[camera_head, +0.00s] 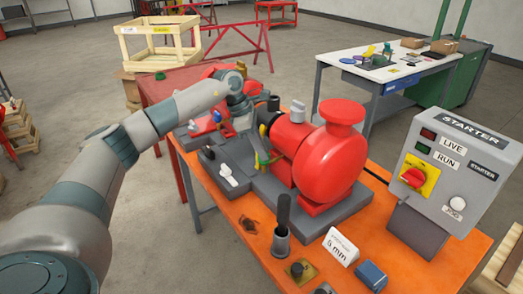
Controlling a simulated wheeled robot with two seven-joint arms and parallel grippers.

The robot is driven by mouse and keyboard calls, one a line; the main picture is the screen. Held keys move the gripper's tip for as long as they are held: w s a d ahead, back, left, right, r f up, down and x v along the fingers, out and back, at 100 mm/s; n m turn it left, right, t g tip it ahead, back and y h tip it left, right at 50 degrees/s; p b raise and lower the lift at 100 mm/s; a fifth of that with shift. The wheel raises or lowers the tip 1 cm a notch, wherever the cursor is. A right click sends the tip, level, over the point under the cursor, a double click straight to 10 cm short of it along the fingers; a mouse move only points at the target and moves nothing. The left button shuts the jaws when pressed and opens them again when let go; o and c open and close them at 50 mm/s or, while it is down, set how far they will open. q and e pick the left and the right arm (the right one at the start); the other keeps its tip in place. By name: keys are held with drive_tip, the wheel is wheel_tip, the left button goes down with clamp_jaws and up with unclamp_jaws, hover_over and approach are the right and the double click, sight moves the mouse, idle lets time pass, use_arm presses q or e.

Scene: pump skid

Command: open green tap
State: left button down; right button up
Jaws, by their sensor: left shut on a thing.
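The red pump (325,160) stands on a grey base on the orange bench. A small green tap (260,160) with a yellowish part beside it shows at the pump's left end. My left arm reaches in from the left over the grey base, and my left gripper (245,122) points down at the pump's left end, close by the green tap. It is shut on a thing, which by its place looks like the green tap. The fingertips are small and partly hidden, so the exact contact is unclear. My right gripper is not in view.
Small blue (217,116) and red fittings lie near the gripper. A white-handled part (228,176) sits on the grey base. A dark upright handle (283,215) and a 6 mm sign (340,247) stand in front. The starter box (447,165) stands at the right.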

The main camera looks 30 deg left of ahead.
use_arm(q)
drive_tip(key=n+b, duration=0.1)
drive_tip(key=n, duration=0.1)
drive_tip(key=n+t+y+b, duration=0.1)
drive_tip(key=shift+s+d+f+n, duration=0.1)
drive_tip(key=shift+d+n, duration=0.05)
drive_tip(key=shift+n, duration=0.25)
drive_tip(key=shift+n+t, duration=0.3)
drive_tip(key=shift+n, duration=0.1)
drive_tip(key=shift+n+b, duration=0.3)
drive_tip(key=shift+b, duration=0.15)
drive_tip(key=shift+n+y+b, duration=0.4)
drive_tip(key=shift+n+y, duration=0.1)
drive_tip(key=shift+n, duration=0.5)
drive_tip(key=shift+r, duration=0.2)
drive_tip(key=c, duration=1.8)
unclamp_jaws()
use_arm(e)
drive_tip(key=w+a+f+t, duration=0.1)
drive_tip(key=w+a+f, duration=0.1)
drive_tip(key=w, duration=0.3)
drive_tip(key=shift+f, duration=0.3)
use_arm(q)
drive_tip(key=shift+o, duration=0.2)
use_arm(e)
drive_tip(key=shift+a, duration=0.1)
use_arm(q)
drive_tip(key=shift+s, duration=0.1)
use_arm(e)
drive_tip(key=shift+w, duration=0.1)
